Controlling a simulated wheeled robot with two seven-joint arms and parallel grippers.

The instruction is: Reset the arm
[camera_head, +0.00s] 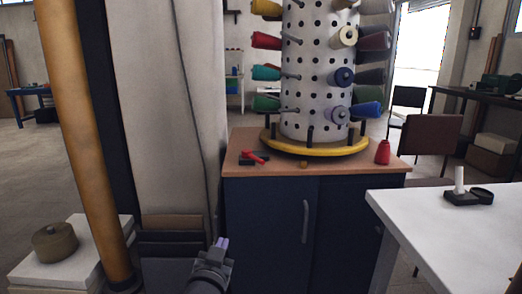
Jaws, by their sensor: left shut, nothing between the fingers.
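My left gripper (222,243) shows at the bottom centre of the head view, in front of the dark blue cabinet (262,232). Its two fingers point up and away and are together, with nothing between them. It is apart from the cabinet top and the things on it. My right gripper is not in the picture.
A white perforated drum (316,90) with coloured thread cones stands in a yellow ring (318,150) on the cabinet. A red-handled tool (253,156) and a red cone (382,152) lie beside it. A white table (450,235) is at right, a brown roll (85,150) at left.

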